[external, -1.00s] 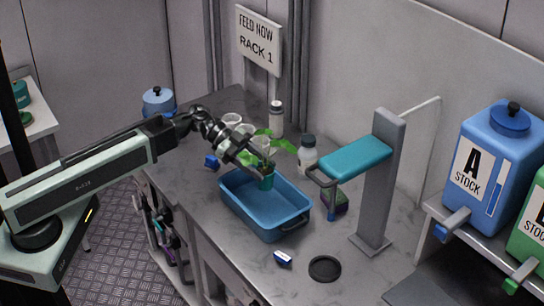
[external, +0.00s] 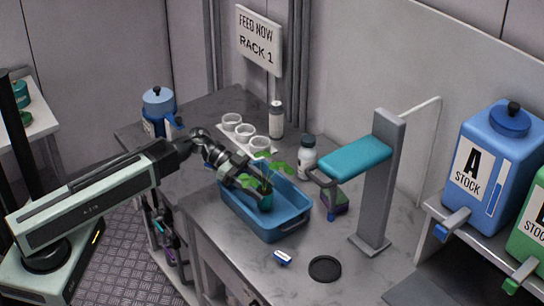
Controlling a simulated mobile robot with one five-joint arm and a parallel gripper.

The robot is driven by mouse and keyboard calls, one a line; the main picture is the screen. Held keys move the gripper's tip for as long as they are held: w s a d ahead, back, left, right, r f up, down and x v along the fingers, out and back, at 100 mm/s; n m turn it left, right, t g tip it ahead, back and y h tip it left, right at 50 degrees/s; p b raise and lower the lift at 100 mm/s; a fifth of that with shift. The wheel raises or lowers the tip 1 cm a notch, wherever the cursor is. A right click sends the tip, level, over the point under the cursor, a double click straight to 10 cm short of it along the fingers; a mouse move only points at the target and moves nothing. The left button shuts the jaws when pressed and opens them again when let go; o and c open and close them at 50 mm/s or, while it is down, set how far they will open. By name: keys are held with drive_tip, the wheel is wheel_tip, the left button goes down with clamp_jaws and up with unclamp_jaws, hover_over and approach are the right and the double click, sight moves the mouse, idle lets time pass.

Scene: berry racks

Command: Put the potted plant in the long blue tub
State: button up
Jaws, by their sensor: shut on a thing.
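The long blue tub (external: 282,224) stands on the grey counter with its open side up. The potted plant (external: 267,196) has a teal pot and green leaves. My gripper (external: 262,190) reaches in from the left and is shut on the plant, which it holds upright. The pot is over or within the tub's left half. The tub's near wall and my fingers hide part of it, so I cannot tell whether it touches the floor of the tub.
A white bottle (external: 307,158) and a teal-topped stand (external: 378,190) are to the right. A black disc (external: 325,268) and a small blue-and-white item (external: 283,257) lie in front.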

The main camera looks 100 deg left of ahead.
drive_tip(key=shift+f, duration=0.55)
drive_tip(key=o, duration=1.4)
drive_tip(key=shift+o, duration=0.2)
drive_tip(key=p+v, duration=0.5)
drive_tip(key=v, duration=0.7)
